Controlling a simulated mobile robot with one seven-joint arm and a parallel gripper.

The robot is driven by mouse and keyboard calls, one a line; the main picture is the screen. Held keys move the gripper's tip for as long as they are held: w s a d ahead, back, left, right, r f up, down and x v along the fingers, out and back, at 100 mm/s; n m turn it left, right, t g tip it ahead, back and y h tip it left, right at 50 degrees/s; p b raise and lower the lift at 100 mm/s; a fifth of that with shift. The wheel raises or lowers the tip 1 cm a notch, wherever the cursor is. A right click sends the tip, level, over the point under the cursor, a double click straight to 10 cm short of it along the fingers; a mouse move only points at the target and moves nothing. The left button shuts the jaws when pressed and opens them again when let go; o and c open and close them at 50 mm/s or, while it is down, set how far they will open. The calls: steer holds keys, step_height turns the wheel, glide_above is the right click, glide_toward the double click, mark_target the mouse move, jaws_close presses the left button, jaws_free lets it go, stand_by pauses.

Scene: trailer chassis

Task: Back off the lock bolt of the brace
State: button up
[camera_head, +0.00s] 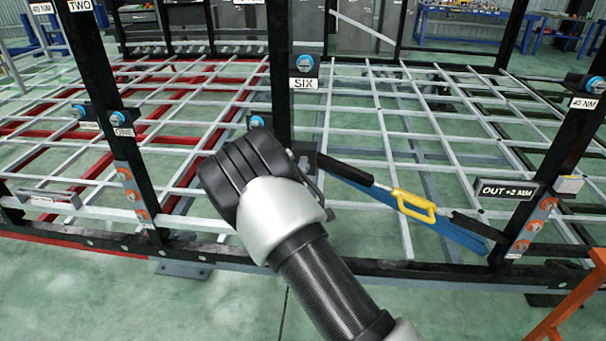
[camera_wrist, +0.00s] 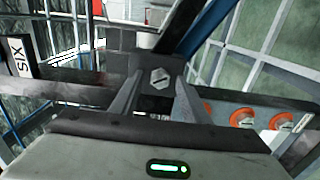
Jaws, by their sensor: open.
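The brace (camera_head: 400,201) is a blue bar with black ends and a yellow handle (camera_head: 413,206). It slopes down to the right from the black post marked SIX (camera_head: 281,80). In the wrist view, a pale hex bolt head with a dark slot (camera_wrist: 160,78) sits on a dark block (camera_wrist: 143,68); it looks like the lock bolt. My gripper (camera_wrist: 158,93) is open, its two grey fingers on either side of the bolt in the picture. I cannot tell whether they touch it. In the head view my gripper's black body hides the bolt.
Orange-ringed bolts (camera_head: 530,226) line the right post, near a sign OUT +2 MM (camera_head: 506,190). Blue bolts sit on other posts. Grey lattice (camera_head: 390,130) fills the frame behind. An orange rail (camera_head: 575,308) stands at the lower right. Green floor (camera_head: 120,300) is clear in front.

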steer(key=c, duration=1.1)
steer(key=shift+o, duration=0.2)
steer(key=shift+n, duration=0.3)
